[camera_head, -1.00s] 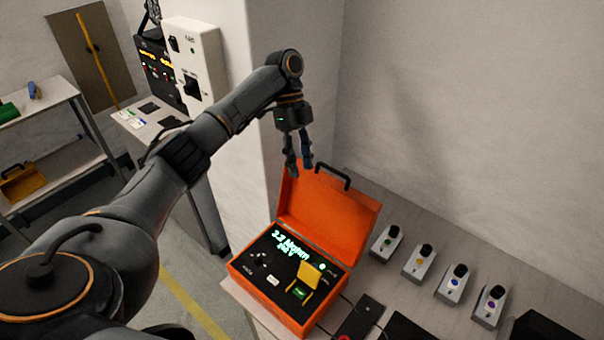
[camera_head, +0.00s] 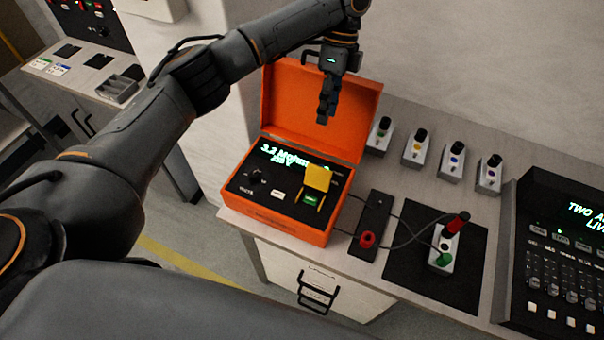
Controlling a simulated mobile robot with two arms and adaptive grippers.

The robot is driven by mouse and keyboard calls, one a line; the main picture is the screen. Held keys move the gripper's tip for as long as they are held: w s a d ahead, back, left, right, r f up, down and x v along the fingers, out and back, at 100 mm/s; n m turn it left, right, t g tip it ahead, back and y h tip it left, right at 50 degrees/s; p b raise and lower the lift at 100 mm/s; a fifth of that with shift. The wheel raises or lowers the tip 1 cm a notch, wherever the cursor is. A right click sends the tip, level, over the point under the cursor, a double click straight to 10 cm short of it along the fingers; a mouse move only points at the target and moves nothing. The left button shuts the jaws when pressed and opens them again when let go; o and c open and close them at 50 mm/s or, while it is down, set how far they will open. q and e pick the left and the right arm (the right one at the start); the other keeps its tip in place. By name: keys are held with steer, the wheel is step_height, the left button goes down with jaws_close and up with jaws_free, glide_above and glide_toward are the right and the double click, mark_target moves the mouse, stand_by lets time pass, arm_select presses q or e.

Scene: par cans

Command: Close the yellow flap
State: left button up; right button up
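The yellow flap (camera_head: 318,178) stands raised on the black panel of the orange case (camera_head: 278,229). A green button or light (camera_head: 311,199) shows just in front of the flap's base. The case lid is open and leans back. My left gripper (camera_head: 324,120) hangs in front of the open lid, above and a little behind the flap, pointing down and apart from it. Its fingers overlap in this view, so their opening is hidden. My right gripper is not in view, though a dark arm link of mine crosses the bottom left.
Several small grey units with black knobs (camera_head: 452,162) line the back of the bench. Right of the case are a black strip with a red knob (camera_head: 367,239), a wired unit on a black mat (camera_head: 408,265) and a large console (camera_head: 556,265).

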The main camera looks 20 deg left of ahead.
arm_select(q)
glide_toward(321, 166)
steer(key=f, duration=0.1)
steer(key=p+x, duration=0.1)
steer(key=x, duration=0.2)
steer(key=p+x, duration=0.1)
steer(key=x, duration=0.3)
steer(key=shift+w+f, duration=0.2)
steer(key=shift+s+f, duration=0.15)
steer(key=shift+f, duration=0.5)
steer(key=shift+s, duration=0.1)
jaws_close()
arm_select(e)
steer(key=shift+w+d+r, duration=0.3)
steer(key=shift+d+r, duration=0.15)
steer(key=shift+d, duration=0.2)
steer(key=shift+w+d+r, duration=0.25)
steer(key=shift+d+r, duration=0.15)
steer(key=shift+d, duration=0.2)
